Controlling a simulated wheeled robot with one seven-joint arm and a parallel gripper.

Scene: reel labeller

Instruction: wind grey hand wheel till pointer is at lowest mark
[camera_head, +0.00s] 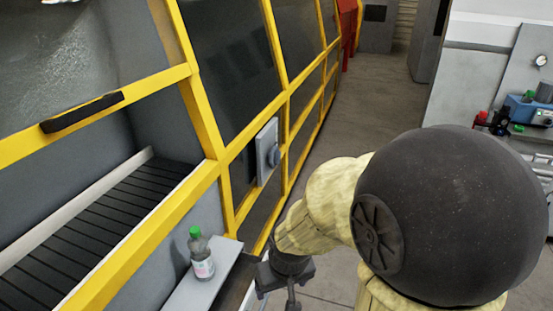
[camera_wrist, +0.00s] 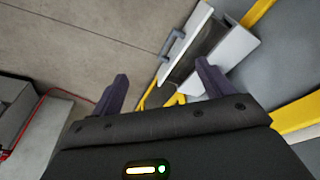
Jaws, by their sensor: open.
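A light grey plate (camera_head: 262,152) is mounted on the yellow-framed machine front in the head view. A small round blue-grey part (camera_head: 274,156) stands out from it; it may be the hand wheel, but it is too small to be sure. I cannot make out a pointer or marks. My gripper (camera_head: 290,289) is low at the bottom centre of the head view, below and apart from the plate. In the wrist view my gripper (camera_wrist: 162,85) shows two dark fingers spread wide, with nothing between them. The wheel cannot be made out in the wrist view.
A bottle with a green cap (camera_head: 201,256) stands on a grey ledge (camera_head: 223,272) left of my gripper. A dark slatted conveyor (camera_head: 95,235) lies behind the yellow frame. A pale box-like part with a grey handle (camera_wrist: 173,45) lies beyond the fingers. Floor (camera_head: 365,110) is clear along the machine.

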